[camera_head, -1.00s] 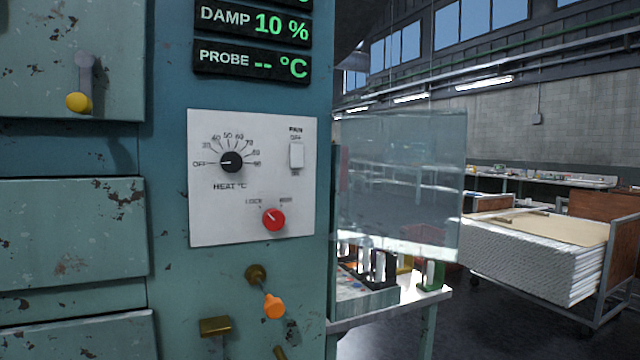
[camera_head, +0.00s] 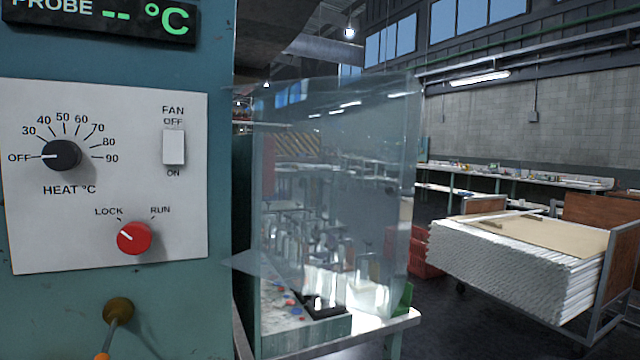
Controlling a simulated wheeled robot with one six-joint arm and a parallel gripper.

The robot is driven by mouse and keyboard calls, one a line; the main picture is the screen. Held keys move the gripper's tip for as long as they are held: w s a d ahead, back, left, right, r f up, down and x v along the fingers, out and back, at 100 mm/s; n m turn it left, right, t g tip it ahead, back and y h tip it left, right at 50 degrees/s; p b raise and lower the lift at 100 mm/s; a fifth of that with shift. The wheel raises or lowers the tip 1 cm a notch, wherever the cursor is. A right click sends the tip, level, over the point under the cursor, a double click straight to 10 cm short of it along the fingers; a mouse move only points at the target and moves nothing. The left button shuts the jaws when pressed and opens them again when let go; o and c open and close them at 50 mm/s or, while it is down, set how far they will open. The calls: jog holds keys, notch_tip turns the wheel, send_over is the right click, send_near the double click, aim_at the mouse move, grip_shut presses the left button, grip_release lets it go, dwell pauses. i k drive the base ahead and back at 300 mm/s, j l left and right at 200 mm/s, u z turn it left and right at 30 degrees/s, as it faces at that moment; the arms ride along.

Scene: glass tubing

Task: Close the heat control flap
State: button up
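A clear see-through flap (camera_head: 335,150) stands swung out to the right of the white control panel (camera_head: 120,220), beside the blue cabinet edge. The panel face is uncovered. It carries a black heat knob (camera_head: 61,155) pointing at OFF, a white fan switch (camera_head: 173,147) and a red lock/run knob (camera_head: 134,238) whose mark points toward LOCK. The flap's hinge is hard to make out. My gripper is not in view, so I cannot see where it is relative to the flap.
A brass pivot with a lever (camera_head: 118,310) juts out below the panel. Behind the flap is a bench with bottles and a box (camera_head: 310,335). A cart stacked with white tubing (camera_head: 520,265) stands at the right. Open floor lies between them.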

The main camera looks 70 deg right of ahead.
aim_at(394, 189)
jog(key=k+l, duration=0.1)
jog(key=l, duration=0.35)
jog(key=k+l, duration=0.1)
jog(key=l, duration=0.35)
jog(key=k+l+u, duration=0.1)
jog(key=l, duration=0.35)
jog(key=k+l, duration=0.1)
jog(key=l, duration=0.35)
jog(key=k+l, duration=0.1)
jog(key=l, duration=0.35)
jog(key=k+l, duration=0.15)
jog(key=l, duration=0.3)
jog(key=i+l+u, duration=0.05)
